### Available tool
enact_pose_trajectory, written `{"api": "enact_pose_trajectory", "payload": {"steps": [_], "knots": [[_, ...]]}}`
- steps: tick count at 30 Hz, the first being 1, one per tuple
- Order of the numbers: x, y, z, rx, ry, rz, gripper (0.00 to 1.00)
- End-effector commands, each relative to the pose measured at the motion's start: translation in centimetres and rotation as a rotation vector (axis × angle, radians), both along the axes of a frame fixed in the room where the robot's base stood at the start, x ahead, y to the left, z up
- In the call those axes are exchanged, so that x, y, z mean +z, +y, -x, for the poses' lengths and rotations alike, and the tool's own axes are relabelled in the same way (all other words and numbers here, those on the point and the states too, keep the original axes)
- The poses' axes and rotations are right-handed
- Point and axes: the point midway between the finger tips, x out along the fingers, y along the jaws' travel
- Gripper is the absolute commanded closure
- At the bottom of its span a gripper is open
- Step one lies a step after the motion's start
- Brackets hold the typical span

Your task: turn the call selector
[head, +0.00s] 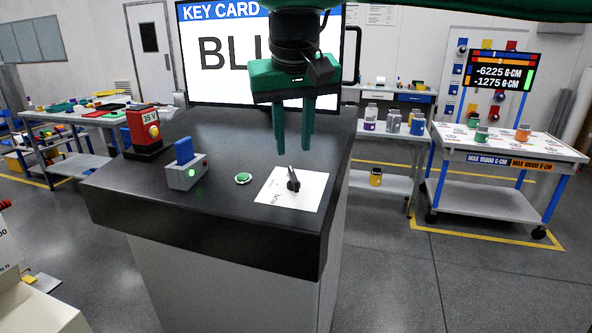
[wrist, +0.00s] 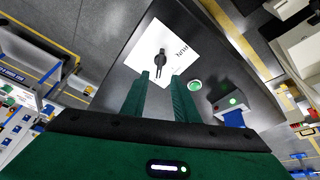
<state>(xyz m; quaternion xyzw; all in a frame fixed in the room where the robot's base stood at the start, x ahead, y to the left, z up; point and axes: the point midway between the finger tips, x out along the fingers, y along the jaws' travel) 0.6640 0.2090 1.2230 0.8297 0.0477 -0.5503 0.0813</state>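The call selector (head: 293,179) is a black knob on a white plate (head: 311,188) on the dark console top. In the wrist view the knob (wrist: 160,58) stands on the same white plate (wrist: 181,50), beyond my fingertips. My gripper (head: 293,150) is green, points down, and has its two fingers apart with nothing between them. It is above the knob and apart from it. The fingers also show in the wrist view (wrist: 160,83). Some lettering on the plate is too small to read in full.
On the console (head: 140,185) are a green button (head: 243,178), a grey box with a blue card (head: 183,152) and green light, and a red 35 V box (head: 143,130). A large screen (head: 225,55) stands behind. A cart (head: 480,185) with small jars is at the right.

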Motion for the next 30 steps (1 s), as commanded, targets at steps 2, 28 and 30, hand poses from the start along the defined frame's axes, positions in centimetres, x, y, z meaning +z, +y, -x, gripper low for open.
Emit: {"api": "enact_pose_trajectory", "payload": {"steps": [2,28,30], "knots": [[-1.3,-0.1,-0.5,0.0,0.002,0.003,0.73],[-7.9,-0.1,-3.3,-0.001,0.001,-0.002,0.73],[-7.9,-0.1,-3.3,-0.001,0.001,-0.002,0.89]]}}
